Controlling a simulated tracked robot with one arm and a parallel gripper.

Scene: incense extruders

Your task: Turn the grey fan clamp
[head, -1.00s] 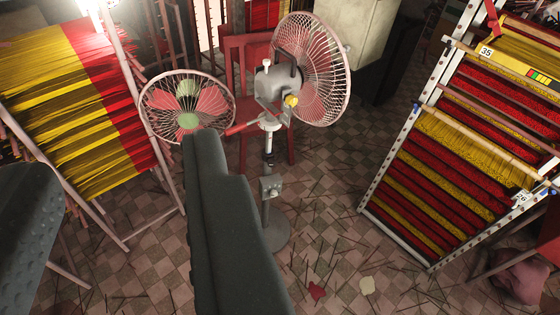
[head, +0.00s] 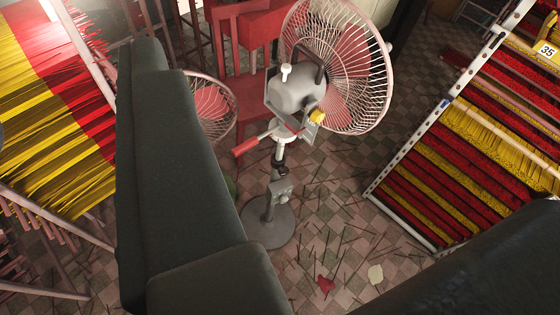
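The pedestal fan stands near the middle, with a pale wire cage and a grey motor housing (head: 297,90) behind it. A yellow knob (head: 317,117) sits at the housing's lower right. Below is a pale grey clamp (head: 279,130) at the top of the pole, with a red-ended handle (head: 246,147) pointing left. A grey box (head: 281,192) is lower on the pole. Large dark grey parts of my gripper (head: 170,160) fill the left foreground. They appear in front of the fan and apart from the clamp. I cannot make out both fingertips, and nothing is seen held.
A second fan (head: 212,108) is partly hidden behind my gripper. A red chair (head: 250,90) stands behind the pole. Racks of red and yellow incense stand at left (head: 60,120) and right (head: 470,150). Loose sticks litter the checkered floor (head: 340,215).

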